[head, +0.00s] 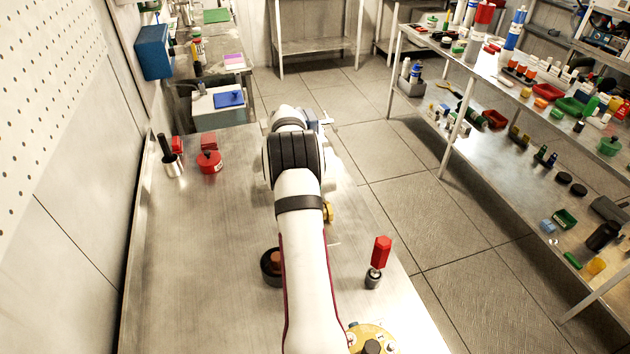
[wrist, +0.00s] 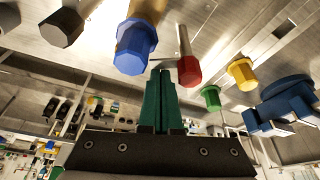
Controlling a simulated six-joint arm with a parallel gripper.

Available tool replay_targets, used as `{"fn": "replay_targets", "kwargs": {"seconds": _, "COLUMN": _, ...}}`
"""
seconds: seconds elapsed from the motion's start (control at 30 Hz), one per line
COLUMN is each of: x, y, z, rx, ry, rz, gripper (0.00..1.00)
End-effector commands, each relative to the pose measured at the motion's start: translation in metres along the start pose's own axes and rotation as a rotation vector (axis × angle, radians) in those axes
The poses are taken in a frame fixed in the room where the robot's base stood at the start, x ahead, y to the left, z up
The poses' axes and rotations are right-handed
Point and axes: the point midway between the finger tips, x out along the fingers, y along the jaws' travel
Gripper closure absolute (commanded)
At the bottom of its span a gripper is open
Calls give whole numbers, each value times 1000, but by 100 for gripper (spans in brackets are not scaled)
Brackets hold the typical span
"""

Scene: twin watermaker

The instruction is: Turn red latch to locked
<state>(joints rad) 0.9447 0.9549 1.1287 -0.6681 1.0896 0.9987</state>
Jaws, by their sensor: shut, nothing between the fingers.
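A red hexagonal handle (head: 381,252) stands upright on a small dark base near the right edge of the metal bench. A round red fitting (head: 209,161) sits at the far left of the bench. I cannot tell which of these is the red latch. In the wrist view, a red-ended metal rod (wrist: 188,68) is just right of my fingertips, apart from them. My gripper (wrist: 160,72) has its green fingers together and empty, below a blue hexagonal knob (wrist: 135,48). In the head view my arm hides most of the gripper. No locked marking is readable.
In the wrist view, a yellow knob (wrist: 242,74), a green knob (wrist: 211,98) and a blue part (wrist: 280,103) are to the right. A dark hexagonal knob (wrist: 62,27) is at upper left. Loaded shelves (head: 470,68) stand right of the bench (head: 205,270).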

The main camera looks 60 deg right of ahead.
Motion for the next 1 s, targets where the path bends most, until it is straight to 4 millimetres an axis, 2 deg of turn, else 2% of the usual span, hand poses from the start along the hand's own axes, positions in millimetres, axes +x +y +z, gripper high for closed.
{"fn": "replay_targets", "kwargs": {"seconds": 0.5, "x": -2, "y": 2, "z": 6, "rx": 167, "ry": -1, "rz": 59, "gripper": 100}}
{"fn": "replay_targets", "kwargs": {"seconds": 1.0, "x": -2, "y": 2, "z": 7, "rx": 208, "ry": -1, "rz": 74, "gripper": 100}}
